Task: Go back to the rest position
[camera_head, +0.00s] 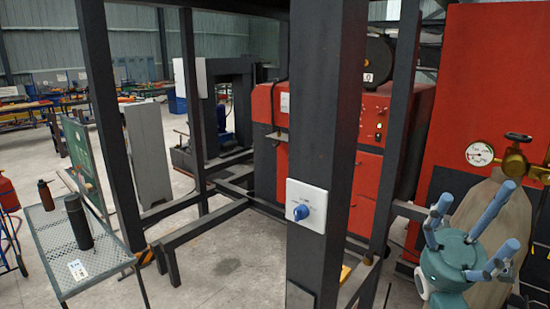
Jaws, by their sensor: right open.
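My right gripper (474,232) shows at the lower right, a teal body with blue-grey fingers spread apart. It is open and nothing shows between its fingers. It is in front of a tan sack-like shape and below a pressure gauge in the picture. A dark post (325,120) stands upright in the middle and bears a white switch box (307,206) with a blue knob. The gripper is to the right of this post and apart from the switch. My left gripper is not in view.
A mesh table (60,239) at the left holds a dark bottle (78,221) and a brown bottle (46,195). Dark frame bars (195,232) cross near the floor. A red machine (375,125) stands behind. A gauge with a brass valve (480,154) is near the right gripper.

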